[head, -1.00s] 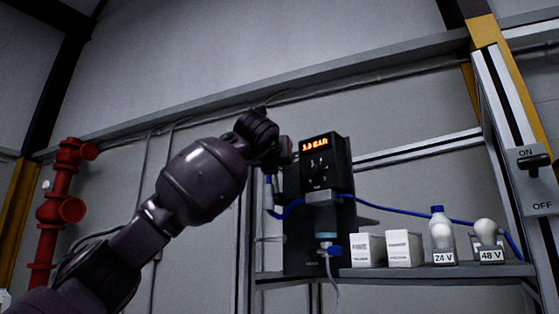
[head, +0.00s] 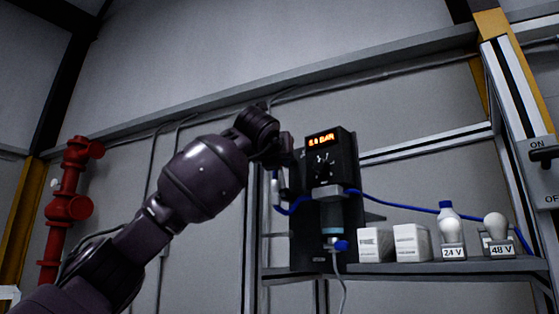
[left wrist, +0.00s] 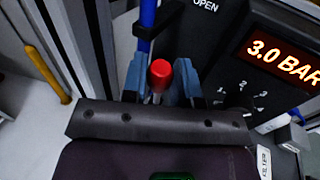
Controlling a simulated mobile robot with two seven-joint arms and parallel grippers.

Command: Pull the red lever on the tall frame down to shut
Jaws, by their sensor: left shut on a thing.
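The lever's red knob (left wrist: 160,73) sits between the two blue-grey fingers of my left gripper (left wrist: 160,88) in the left wrist view. The gripper is shut on the lever, and a thin pale stem shows below the knob. An "OPEN" label is on the dark panel just above and to the right. In the head view my left gripper (head: 287,158) is at the left side of the black regulator unit (head: 343,158), and my wrist hides the lever. The lever's tilt cannot be told. My right gripper is not in view.
The unit's display (left wrist: 284,58) reads 3.0 BAR. A blue hose (left wrist: 147,28) passes close behind the fingers. A shelf (head: 440,271) holds white boxes (head: 411,242) and labelled bulbs. An ON/OFF switch (head: 543,154) is at the far right, and red pipework (head: 68,207) at the left.

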